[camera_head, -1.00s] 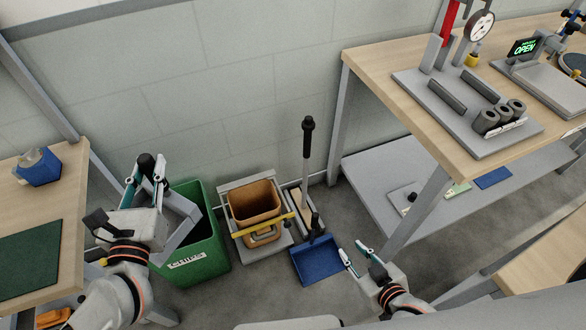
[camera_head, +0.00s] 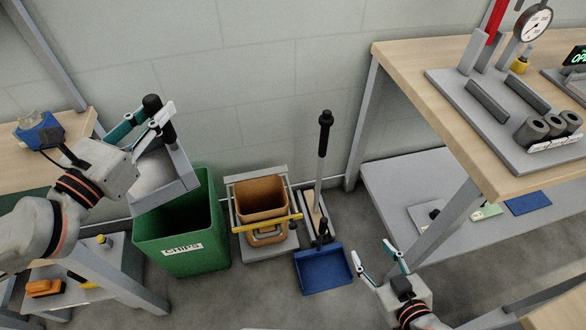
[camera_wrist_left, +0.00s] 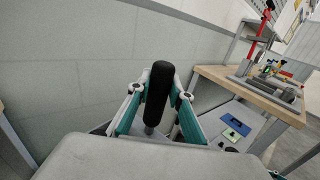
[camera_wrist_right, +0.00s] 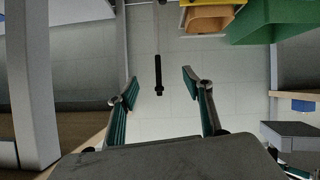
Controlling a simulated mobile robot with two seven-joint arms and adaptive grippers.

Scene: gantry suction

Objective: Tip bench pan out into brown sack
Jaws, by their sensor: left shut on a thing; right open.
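My left gripper (camera_head: 153,113) is shut on the black handle of the grey bench pan (camera_head: 165,178). The handle stands upright between the fingers in the left wrist view (camera_wrist_left: 157,88). The pan hangs tilted above the rear left part of the green bin; its inside shows light grey, and I cannot tell what it holds. The brown sack (camera_head: 261,192) stands open-topped in a grey frame on the floor, right of the green bin and apart from the pan. My right gripper (camera_head: 380,257) is open and empty, right of the blue dustpan.
The green chips bin (camera_head: 180,240) stands left of the sack. A yellow bar (camera_head: 268,224) crosses the sack's front. A black-handled brush (camera_head: 323,135) and a blue dustpan (camera_head: 323,268) are to its right. A workbench (camera_head: 430,90) with fixtures bounds the right side.

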